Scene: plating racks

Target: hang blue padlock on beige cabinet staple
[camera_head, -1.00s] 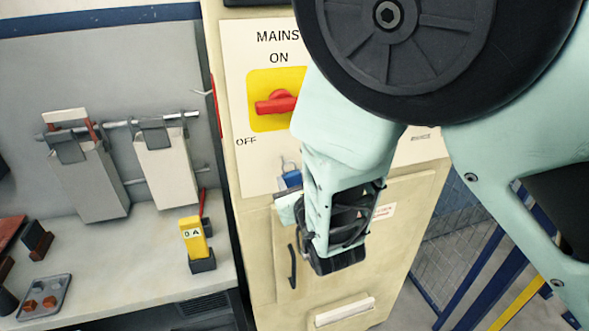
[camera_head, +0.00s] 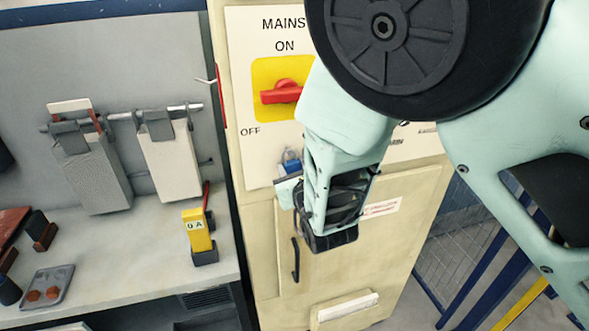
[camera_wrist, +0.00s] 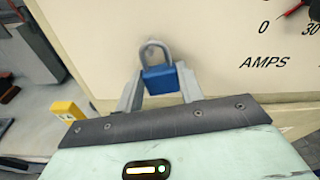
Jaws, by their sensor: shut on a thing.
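The blue padlock (camera_wrist: 160,78) is upright between the fingertips of my gripper (camera_wrist: 159,88), its grey shackle upward, in the wrist view. My gripper is shut on the padlock's body. In the head view the padlock (camera_head: 291,163) and my gripper (camera_head: 288,178) are in front of the beige cabinet (camera_head: 262,225), below the red switch. A small grey bit, perhaps the staple (camera_wrist: 150,46), shows at the top of the shackle. I cannot tell whether the shackle is around it or only in front of it.
The red switch (camera_head: 282,92) on its yellow plate is above my gripper. A black door handle (camera_head: 295,260) is below. A bench (camera_head: 150,250) stands at the left, with a yellow tagged block (camera_head: 197,232) and hanging grey blocks. My arm covers the cabinet's right part.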

